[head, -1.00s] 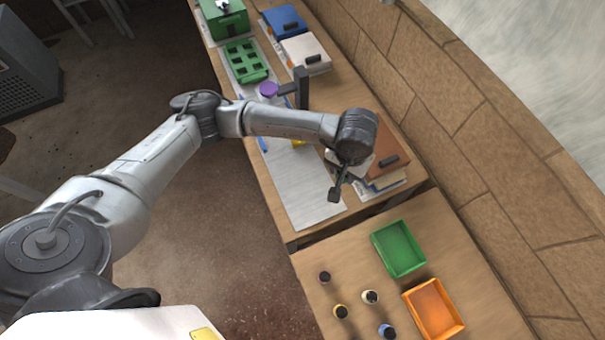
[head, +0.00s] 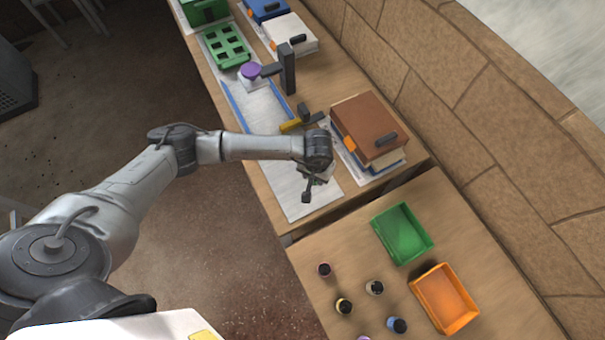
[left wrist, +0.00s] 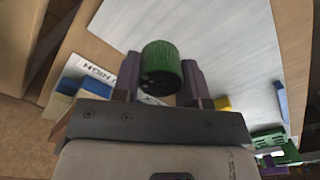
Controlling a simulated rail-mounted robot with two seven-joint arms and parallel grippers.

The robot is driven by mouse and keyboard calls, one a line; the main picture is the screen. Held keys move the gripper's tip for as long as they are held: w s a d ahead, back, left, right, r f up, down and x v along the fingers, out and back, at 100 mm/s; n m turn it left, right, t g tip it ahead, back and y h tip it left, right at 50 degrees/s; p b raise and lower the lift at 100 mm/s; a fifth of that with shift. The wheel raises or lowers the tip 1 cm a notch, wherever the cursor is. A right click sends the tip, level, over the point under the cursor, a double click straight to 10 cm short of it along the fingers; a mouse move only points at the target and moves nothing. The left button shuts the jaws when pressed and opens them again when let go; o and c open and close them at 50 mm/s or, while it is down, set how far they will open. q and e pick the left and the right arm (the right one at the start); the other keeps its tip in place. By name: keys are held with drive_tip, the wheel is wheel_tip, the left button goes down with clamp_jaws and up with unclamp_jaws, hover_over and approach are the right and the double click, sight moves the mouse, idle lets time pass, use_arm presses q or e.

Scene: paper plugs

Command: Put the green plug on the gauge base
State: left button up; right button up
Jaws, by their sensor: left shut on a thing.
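The green plug (left wrist: 161,66) is a ribbed green cylinder with a dark end, held between the purple fingers of my left gripper (left wrist: 161,78) in the left wrist view. In the head view my left gripper (head: 306,193) is above the near end of the long pale sheet; the plug is too small to make out there. A dark upright stand with a side arm (head: 287,70), likely the gauge, stands farther back on the bench. A purple disc (head: 251,69) sits by its arm over a small white square, possibly the base. My right gripper is not in view.
A brown-topped stack of books (head: 368,125) stands right of my left wrist. Green (head: 402,234) and orange (head: 444,300) trays and several small bottles are on the near table. A green rack (head: 226,45) lies at the back. The pale sheet (head: 287,190) is mostly clear.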

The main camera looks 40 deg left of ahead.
sight(303, 183)
use_arm(q)
drive_tip(key=a+f, duration=0.1)
drive_tip(key=a, duration=0.1)
drive_tip(key=s+a+f, duration=0.1)
drive_tip(key=shift+a+f, duration=0.2)
drive_tip(key=shift+a, duration=0.2)
drive_tip(key=shift+w+f, duration=0.1)
drive_tip(key=shift+f, duration=1.85)
drive_tip(key=shift+f, duration=0.1)
drive_tip(key=shift+f, duration=0.15)
drive_tip(key=o, duration=0.9)
